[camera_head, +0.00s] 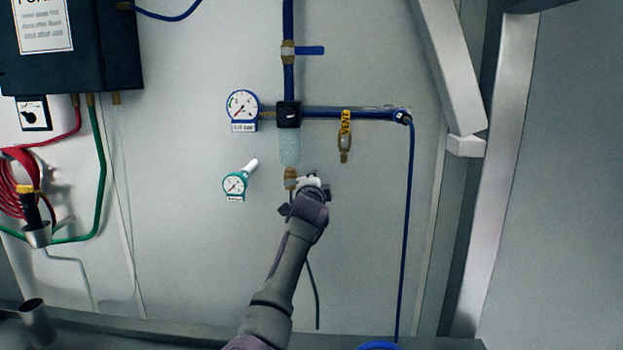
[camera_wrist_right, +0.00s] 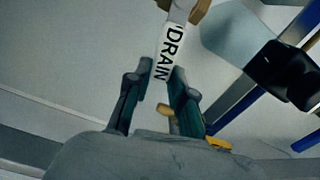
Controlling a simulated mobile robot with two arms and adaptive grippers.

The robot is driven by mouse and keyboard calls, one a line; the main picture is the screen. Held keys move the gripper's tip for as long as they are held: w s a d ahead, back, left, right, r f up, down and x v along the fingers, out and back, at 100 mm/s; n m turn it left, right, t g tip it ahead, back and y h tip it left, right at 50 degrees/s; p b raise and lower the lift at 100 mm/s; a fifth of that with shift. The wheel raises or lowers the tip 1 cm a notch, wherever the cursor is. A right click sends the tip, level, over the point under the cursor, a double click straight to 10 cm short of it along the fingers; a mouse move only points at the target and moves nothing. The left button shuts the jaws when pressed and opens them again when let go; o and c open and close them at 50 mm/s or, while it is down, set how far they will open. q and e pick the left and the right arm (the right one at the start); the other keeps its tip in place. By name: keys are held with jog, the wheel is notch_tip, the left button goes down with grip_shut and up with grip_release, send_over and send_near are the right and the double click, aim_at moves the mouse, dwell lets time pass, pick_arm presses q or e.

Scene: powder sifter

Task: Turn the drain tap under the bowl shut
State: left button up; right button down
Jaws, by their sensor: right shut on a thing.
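The pale translucent bowl (camera_head: 288,149) hangs under a black filter head (camera_head: 288,114) on the wall pipe. The brass drain tap (camera_head: 290,176) is just under the bowl. Its white handle, labelled DRAIN (camera_wrist_right: 172,52), shows in the right wrist view and runs from a brass fitting (camera_wrist_right: 190,10) down between my fingers. My right gripper (camera_head: 308,184) is at the tap and shut on this handle; its two fingers (camera_wrist_right: 162,72) sit on either side of the handle's lower end. In the head view my gripper partly hides the handle. My left gripper is in neither view.
A round gauge (camera_head: 242,106) and a teal-rimmed gauge (camera_head: 235,184) are left of the bowl. A brass vent valve (camera_head: 345,140) with a yellow tag and a blue hose (camera_head: 408,220) are to the right. A blue-handled valve (camera_head: 308,50) is above. A thin dark tube (camera_head: 314,285) hangs below.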

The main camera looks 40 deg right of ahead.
jog(key=shift+f+m, duration=0.6)
jog(key=shift+m, duration=0.6)
jog(key=c, duration=1)
grip_release()
jog(key=shift+d+f, duration=0.1)
jog(key=shift+f, duration=0.05)
jog(key=v, duration=0.7)
jog(key=shift+a, duration=0.2)
jog(key=shift+s, duration=0.15)
